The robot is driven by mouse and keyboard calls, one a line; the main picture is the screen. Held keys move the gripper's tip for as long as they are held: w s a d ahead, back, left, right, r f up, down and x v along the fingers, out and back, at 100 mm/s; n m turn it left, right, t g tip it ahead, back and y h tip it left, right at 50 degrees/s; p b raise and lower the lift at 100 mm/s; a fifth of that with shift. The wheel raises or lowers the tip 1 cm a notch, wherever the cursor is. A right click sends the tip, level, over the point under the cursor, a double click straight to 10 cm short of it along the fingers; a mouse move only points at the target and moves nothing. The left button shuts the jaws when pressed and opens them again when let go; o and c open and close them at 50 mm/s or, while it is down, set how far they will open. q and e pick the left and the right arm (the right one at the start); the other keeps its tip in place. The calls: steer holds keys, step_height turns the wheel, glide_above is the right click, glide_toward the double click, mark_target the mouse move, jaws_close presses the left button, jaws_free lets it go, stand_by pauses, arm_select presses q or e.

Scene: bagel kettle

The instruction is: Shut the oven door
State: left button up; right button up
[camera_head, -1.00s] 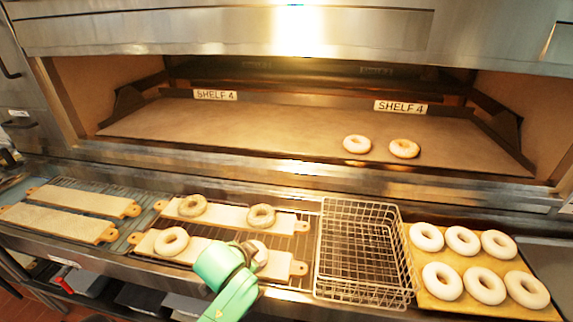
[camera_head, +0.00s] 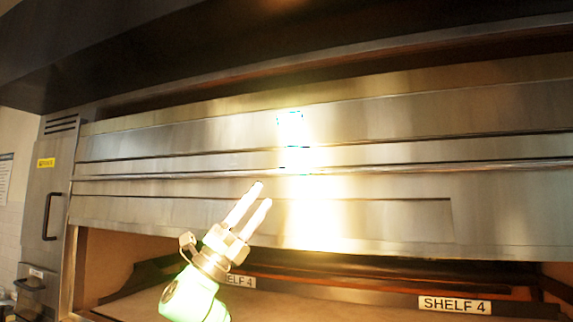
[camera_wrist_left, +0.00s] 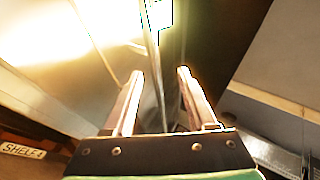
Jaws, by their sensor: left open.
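The oven (camera_head: 400,140) has a broad steel front. Its chamber stands open below, with a dark gap under the steel panel (camera_head: 380,215) that appears to be the raised door. Glare hides part of this panel. My left gripper (camera_head: 263,195) is in front of the panel, fingers pointing up and to the right, open with nothing between the fingers in the head view. In the left wrist view the gripper (camera_wrist_left: 159,73) is open, and a thin metal edge (camera_wrist_left: 155,60) shows beyond and between its fingertips. I cannot tell whether they touch it. My right gripper is not in view.
SHELF 4 labels (camera_head: 455,305) mark the chamber's shelf below. A side steel panel with a black handle (camera_head: 50,216) stands at the left. A dark hood (camera_head: 200,45) overhangs the top. The space before the oven front looks clear.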

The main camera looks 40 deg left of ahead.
mark_target(285, 176)
arm_select(q)
steer(key=p+x, duration=0.1)
steer(key=x, duration=0.2)
steer(key=p+x, duration=0.2)
steer(key=x, duration=0.1)
steer(key=w+f+p+x, duration=0.1)
steer(key=p+x, duration=0.1)
steer(key=x, duration=0.1)
steer(key=shift+w+d+r, duration=0.25)
steer(key=shift+d+r, duration=0.05)
steer(key=shift+r, duration=0.05)
steer(key=shift+w+d+r+p, duration=0.1)
steer(key=shift+w+r+p, duration=0.1)
steer(key=shift+p, duration=0.15)
steer(key=shift+s, duration=0.3)
steer(key=shift+w+f, duration=0.1)
steer(key=shift+w, duration=0.05)
jaws_close()
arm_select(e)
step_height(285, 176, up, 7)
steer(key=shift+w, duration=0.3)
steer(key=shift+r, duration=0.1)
